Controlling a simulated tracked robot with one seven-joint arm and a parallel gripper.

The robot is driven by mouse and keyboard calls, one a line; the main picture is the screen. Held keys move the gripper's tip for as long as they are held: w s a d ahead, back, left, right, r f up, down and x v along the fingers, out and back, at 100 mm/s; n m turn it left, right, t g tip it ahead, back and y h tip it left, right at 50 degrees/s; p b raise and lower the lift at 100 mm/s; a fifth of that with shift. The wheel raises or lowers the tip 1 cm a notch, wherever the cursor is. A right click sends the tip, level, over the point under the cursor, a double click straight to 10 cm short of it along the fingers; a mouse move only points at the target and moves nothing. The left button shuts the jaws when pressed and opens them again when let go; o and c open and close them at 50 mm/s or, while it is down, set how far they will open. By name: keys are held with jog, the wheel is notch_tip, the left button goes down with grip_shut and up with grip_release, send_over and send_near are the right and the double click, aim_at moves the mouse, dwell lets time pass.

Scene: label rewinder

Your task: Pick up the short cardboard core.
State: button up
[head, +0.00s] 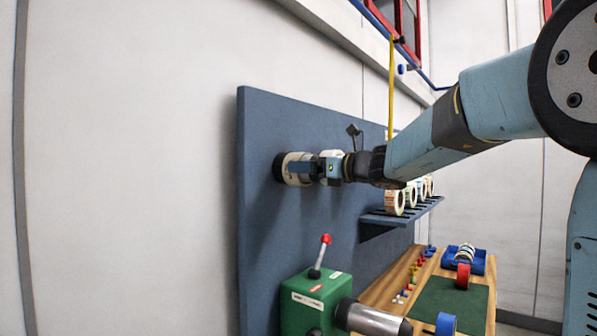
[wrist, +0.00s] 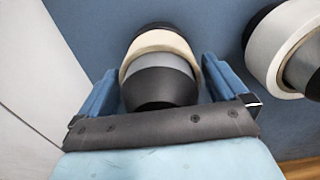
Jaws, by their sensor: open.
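A short cream ring (wrist: 158,41), which looks like the short cardboard core, sits around a grey and black hub (wrist: 160,84) on the blue panel. In the head view the ring (head: 296,169) stands out sideways from the panel, with a black disc behind it. My gripper (head: 306,168) is at the ring, its fingers pointing at the panel. In the wrist view my gripper (wrist: 158,68) is open, with one blue finger on each side of the ring and hub. I cannot tell whether the fingers touch the ring. Part of the ring is hidden by the hub.
A white roll (wrist: 268,48) is close on the right in the wrist view. A shelf (head: 408,217) with several label rolls is right of my gripper. Below stand a green machine (head: 308,306) with a red-knobbed lever (head: 319,257) and a wooden bench (head: 483,268).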

jog(key=shift+w+a, duration=0.3)
jog(key=shift+a, duration=0.15)
jog(key=shift+c, duration=0.3)
jog(key=c, duration=0.6)
jog(key=shift+d+r, duration=0.1)
jog(key=shift+r, duration=0.05)
